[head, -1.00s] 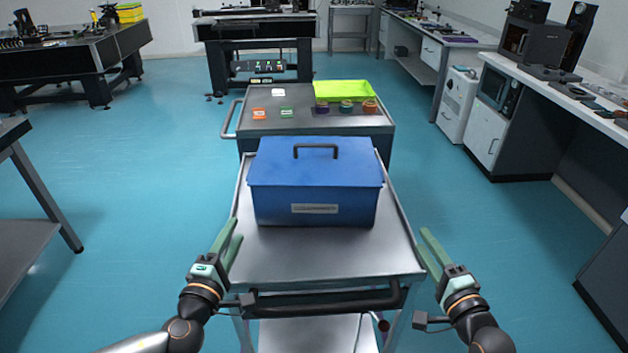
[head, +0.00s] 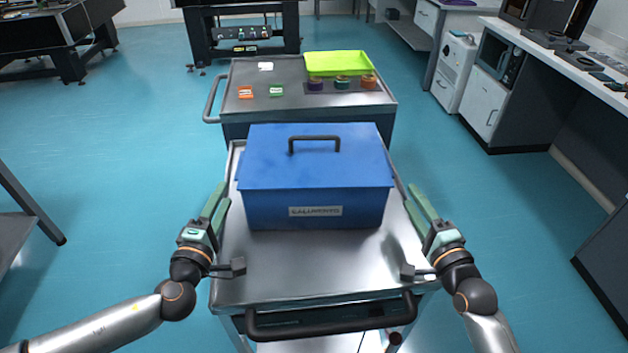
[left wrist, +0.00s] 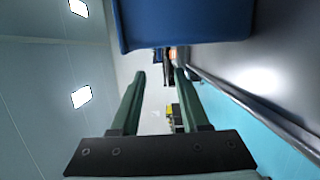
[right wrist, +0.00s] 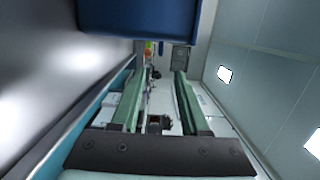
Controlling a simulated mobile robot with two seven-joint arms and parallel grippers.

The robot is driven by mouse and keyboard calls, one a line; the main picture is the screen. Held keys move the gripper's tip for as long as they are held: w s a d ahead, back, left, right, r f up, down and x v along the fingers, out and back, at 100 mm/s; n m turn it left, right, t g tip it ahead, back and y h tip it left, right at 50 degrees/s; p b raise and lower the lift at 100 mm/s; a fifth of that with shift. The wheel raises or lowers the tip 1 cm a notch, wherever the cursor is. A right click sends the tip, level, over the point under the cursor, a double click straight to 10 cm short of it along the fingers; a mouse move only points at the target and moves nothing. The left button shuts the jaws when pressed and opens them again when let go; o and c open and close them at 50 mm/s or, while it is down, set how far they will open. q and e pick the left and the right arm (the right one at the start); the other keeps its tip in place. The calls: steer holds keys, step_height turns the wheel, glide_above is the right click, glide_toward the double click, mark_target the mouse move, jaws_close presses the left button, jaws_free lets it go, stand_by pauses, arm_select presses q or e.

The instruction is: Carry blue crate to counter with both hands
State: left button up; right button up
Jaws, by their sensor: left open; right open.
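The blue crate (head: 315,180) has a lid, a dark top handle and a white label on its front. It sits upright on the near metal cart (head: 320,262). My left gripper (head: 217,202) is open and empty, to the left of the crate and nearer to me. My right gripper (head: 418,206) is open and empty, to the right of the crate and nearer to me. Neither touches the crate. The crate's side shows at the top of the left wrist view (left wrist: 185,20) and of the right wrist view (right wrist: 140,15).
A second cart (head: 290,105) stands behind, with a green tray (head: 340,63) and several small items. Open blue floor (head: 120,150) lies to the left.

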mark_target(240, 161)
arm_select(q)
steer(key=w, duration=0.4)
steer(key=w+d, duration=0.1)
steer(key=w, duration=0.7)
steer(key=shift+w+d, duration=0.1)
steer(key=shift+d, duration=0.15)
arm_select(e)
steer(key=x, duration=1.2)
steer(key=shift+w+a, duration=0.1)
steer(key=shift+w, duration=0.05)
arm_select(q)
jaws_close()
arm_select(e)
jaws_close()
